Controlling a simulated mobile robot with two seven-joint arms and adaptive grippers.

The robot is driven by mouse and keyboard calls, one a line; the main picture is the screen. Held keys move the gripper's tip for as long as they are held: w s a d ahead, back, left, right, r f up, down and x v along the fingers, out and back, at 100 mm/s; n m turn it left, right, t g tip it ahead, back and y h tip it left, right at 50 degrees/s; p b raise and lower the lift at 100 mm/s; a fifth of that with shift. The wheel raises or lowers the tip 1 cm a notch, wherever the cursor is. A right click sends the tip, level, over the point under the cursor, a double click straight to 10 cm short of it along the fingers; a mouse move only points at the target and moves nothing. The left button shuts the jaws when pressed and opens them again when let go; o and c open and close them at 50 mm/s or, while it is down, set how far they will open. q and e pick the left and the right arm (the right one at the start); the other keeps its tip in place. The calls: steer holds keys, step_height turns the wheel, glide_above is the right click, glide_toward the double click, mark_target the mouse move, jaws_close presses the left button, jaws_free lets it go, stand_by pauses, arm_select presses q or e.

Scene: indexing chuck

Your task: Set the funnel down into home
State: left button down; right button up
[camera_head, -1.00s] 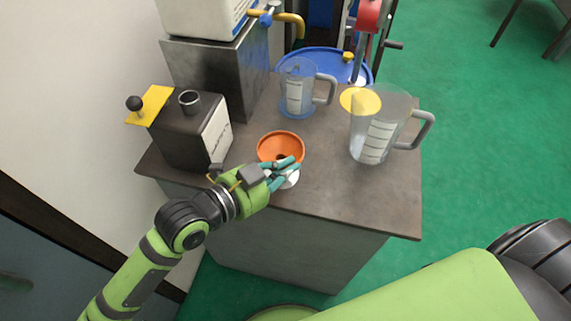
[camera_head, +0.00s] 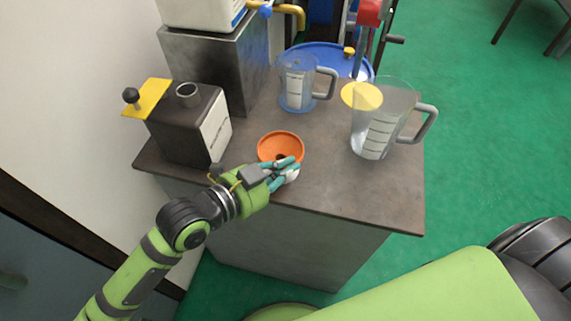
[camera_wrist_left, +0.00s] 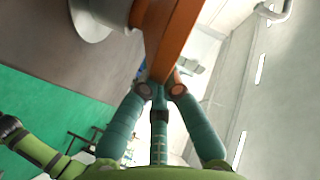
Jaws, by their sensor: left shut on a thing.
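The orange funnel (camera_head: 281,147) is over the front part of the counter in the head view, with its wide mouth facing up. My left gripper (camera_head: 288,166) is shut on the funnel's near side. In the left wrist view the orange funnel wall (camera_wrist_left: 172,38) runs up from between the fingertips (camera_wrist_left: 160,88). A pale round holder (camera_head: 292,177), perhaps home, shows partly behind the fingers. In the wrist view this holder (camera_wrist_left: 92,22) has a broad base and stands beside the funnel. The funnel's lower end is hidden, so I cannot tell whether it touches the holder. My right gripper is not in view.
A dark box (camera_head: 190,125) with a yellow plate stands left on the counter (camera_head: 335,190). A clear blue-tinted jug (camera_head: 297,82) stands behind the funnel. A larger clear jug (camera_head: 376,130) with a yellow disc stands right. The counter's front right is clear.

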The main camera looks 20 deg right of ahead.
arm_select(q)
steer(key=shift+f+b, duration=0.35)
steer(key=shift+f, duration=0.2)
steer(key=c, duration=1.4)
jaws_free()
steer(key=shift+o, duration=0.2)
